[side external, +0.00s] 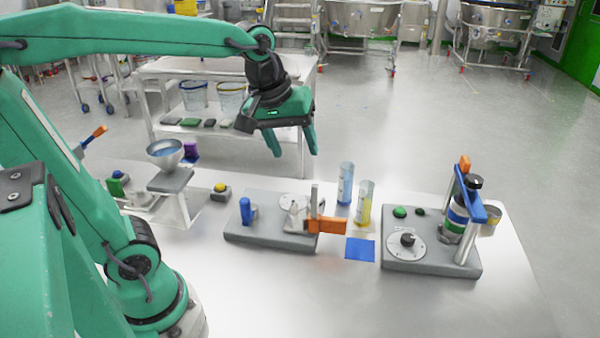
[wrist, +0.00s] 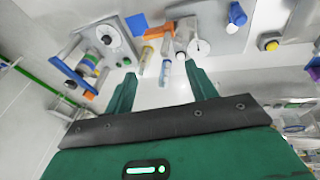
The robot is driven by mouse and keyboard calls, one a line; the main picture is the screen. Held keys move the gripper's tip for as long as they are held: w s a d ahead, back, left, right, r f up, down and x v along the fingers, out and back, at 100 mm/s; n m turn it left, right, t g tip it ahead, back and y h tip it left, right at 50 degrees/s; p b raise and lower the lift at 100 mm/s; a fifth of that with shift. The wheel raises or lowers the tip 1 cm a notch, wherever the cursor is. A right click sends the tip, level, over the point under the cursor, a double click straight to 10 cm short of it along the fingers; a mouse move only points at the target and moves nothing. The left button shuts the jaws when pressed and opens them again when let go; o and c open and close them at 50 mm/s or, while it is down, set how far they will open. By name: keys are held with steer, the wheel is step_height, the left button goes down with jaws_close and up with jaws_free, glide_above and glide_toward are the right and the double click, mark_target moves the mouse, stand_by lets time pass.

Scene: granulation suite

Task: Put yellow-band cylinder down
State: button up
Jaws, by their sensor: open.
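The yellow-band cylinder (side external: 364,206) is a clear tube with yellow in it. It stands upright on the table, apart from my gripper. A similar tube with blue in it (side external: 345,182) stands just behind it, to the left. In the wrist view the yellow-band cylinder (wrist: 146,60) and the blue tube (wrist: 164,73) show beyond and between my fingers. My gripper (side external: 294,152) is open and empty, raised above and to the left of the tubes. Its fingers also show in the wrist view (wrist: 159,75). A flat blue square (side external: 360,249) lies bare in front of the yellow-band cylinder.
A grey fixture (side external: 265,236) with an orange block (side external: 327,225) stands left of the tubes. Another grey station (side external: 430,265) with a dial and a blue-armed post stands to the right. A funnel stand (side external: 171,180) is at the left. The front of the table is clear.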

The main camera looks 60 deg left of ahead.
steer(key=s+f+m+t, duration=0.1)
steer(key=s+f+m, duration=0.2)
steer(key=s+m, duration=0.5)
steer(key=shift+s+f+t, duration=0.2)
steer(key=shift+s+t, duration=0.1)
steer(key=shift+s, duration=0.3)
